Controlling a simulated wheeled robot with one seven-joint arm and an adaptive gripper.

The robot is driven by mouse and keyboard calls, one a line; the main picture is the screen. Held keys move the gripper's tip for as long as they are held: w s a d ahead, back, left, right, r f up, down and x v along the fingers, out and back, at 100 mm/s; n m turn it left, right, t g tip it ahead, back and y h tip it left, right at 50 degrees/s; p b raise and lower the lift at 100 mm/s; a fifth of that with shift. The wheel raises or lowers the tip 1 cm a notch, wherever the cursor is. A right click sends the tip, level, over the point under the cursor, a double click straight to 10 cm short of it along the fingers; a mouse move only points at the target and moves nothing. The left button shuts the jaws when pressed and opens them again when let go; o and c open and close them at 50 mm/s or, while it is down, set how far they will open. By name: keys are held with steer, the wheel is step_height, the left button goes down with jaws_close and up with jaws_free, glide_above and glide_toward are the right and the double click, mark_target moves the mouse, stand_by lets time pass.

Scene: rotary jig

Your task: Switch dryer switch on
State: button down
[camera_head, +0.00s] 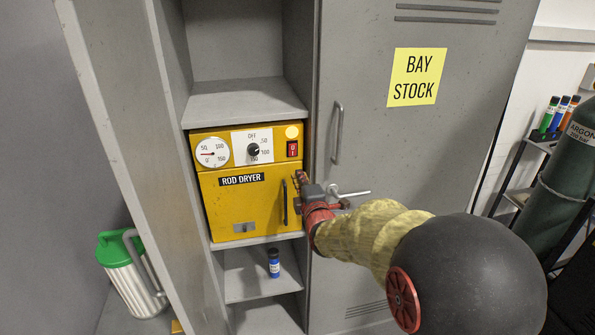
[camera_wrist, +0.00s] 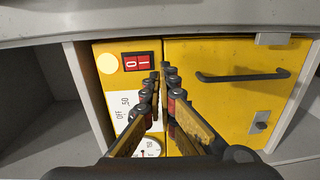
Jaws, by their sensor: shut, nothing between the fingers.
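The yellow rod dryer (camera_head: 222,205) sits on a shelf in the open locker bay. Its red rocker switch (camera_head: 292,149), marked I and 0, is at the upper right of its front; it also shows in the wrist view (camera_wrist: 137,61). A pale round lamp (camera_head: 291,132) is above the switch. My gripper (camera_head: 302,178) is shut and empty, just below the switch in the head view. In the wrist view my fingertips (camera_wrist: 163,74) appear close beside the switch; I cannot tell whether they touch. Which side of the rocker is pressed is too small to tell.
The dryer has a gauge (camera_head: 211,152), a black dial (camera_head: 253,151) and a door handle (camera_head: 284,203) close to my gripper. A grey locker door (camera_head: 370,130) is at the right, an open door (camera_head: 125,110) at the left. A blue bottle (camera_head: 274,264) stands below.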

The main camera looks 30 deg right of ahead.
steer(key=v, duration=0.6)
steer(key=shift+s+f, duration=0.25)
steer(key=shift+f, duration=0.2)
steer(key=shift+a, duration=0.15)
